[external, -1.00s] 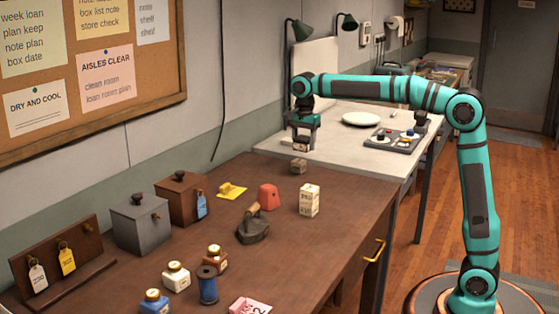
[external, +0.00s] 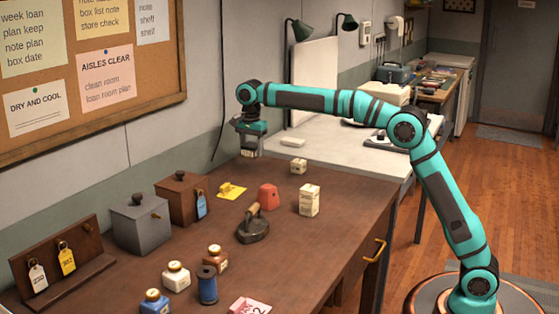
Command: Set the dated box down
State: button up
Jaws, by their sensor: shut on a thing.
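My gripper (external: 250,145) points down above the far left part of the brown table, beyond the yellow item. It is shut on a small pale box (external: 251,153), mostly hidden by the fingers; any date on it is too small to read. The held box appears above the tabletop, but its exact height cannot be told. Another small pale box (external: 298,167) sits at the table's far end, right of my gripper. A taller cream box (external: 309,200) with print on it stands upright nearer, to the right.
The brown table (external: 330,250) also bears a yellow item (external: 231,191), a red block (external: 268,196), a dark iron (external: 253,226), a brown box (external: 181,199), a grey box (external: 140,222) and several bottles. A white table (external: 350,158) stands behind. The brown table's right side is clear.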

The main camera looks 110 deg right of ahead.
aim_at(252, 145)
jog(key=shift+f, duration=4.55)
jog(key=shift+f, duration=0.15)
jog(key=o, duration=1)
notch_tip(252, 145, up, 12)
jog(key=shift+f, duration=0.1)
jog(key=shift+r, duration=0.3)
